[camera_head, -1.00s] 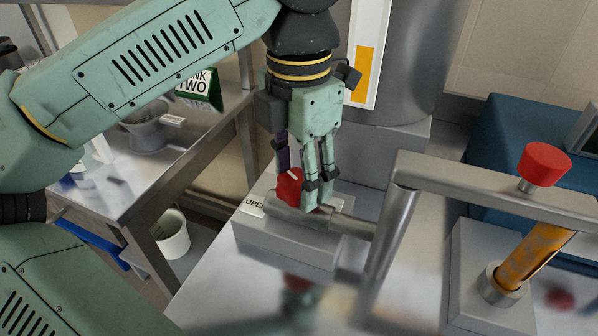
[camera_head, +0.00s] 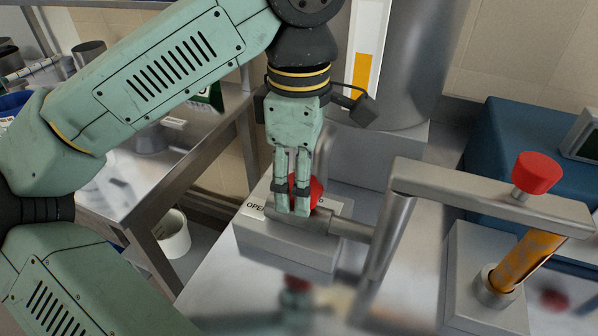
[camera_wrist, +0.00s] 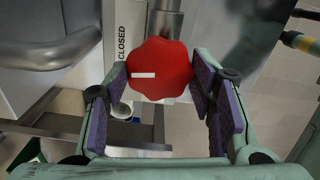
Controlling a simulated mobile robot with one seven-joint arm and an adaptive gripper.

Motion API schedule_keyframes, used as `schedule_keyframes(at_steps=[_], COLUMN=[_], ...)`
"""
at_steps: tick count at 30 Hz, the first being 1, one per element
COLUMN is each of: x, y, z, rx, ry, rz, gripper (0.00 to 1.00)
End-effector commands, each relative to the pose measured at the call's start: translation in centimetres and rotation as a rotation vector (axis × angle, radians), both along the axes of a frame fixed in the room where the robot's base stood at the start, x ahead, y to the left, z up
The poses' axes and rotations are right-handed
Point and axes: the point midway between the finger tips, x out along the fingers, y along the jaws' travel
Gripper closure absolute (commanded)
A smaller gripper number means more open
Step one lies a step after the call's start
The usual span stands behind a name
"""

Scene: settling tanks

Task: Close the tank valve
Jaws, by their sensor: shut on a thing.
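The tank valve's red lobed knob (camera_head: 312,190) sits on a metal pipe body above a grey block (camera_head: 285,242). My gripper (camera_head: 292,208) points down over it and partly hides it. In the wrist view the knob (camera_wrist: 160,62) lies between the two purple pads of my gripper (camera_wrist: 160,82), which is shut on it. A short white mark (camera_wrist: 143,75) on the knob lies level, left of its middle. The CLOSED label (camera_wrist: 122,42) is to the knob's left. In the head view the partly hidden OPEN label (camera_head: 255,208) is left of the fingers.
A grey tank (camera_head: 405,70) with an orange level gauge (camera_head: 362,75) stands behind. A metal pipe arm (camera_head: 490,195) runs right, above an orange-filled tube (camera_head: 520,262), with a red knob (camera_head: 537,172) on top. A blue unit (camera_head: 510,130) stands behind it.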

Motion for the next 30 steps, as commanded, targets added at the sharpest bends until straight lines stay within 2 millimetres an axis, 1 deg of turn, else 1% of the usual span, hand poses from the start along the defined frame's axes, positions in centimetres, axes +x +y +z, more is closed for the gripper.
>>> schedule_keyframes(at_steps=[3, 9, 26, 27, 30], x=[0.03, 0.02, 0.01, 0.01, 0.01], y=[-0.02, -0.03, -0.02, -0.02, -0.02], z=[0.08, 0.05, 0.03, 0.03, 0.02], rx=[-0.001, 0.0, 0.0, 0.0, 0.0], ry=[-0.001, -0.001, -0.001, -0.001, -0.001], rz=[-0.062, -0.13, -0.161, -0.16, -0.16], gripper=[0.78, 0.78, 0.78, 0.49, 0.42])
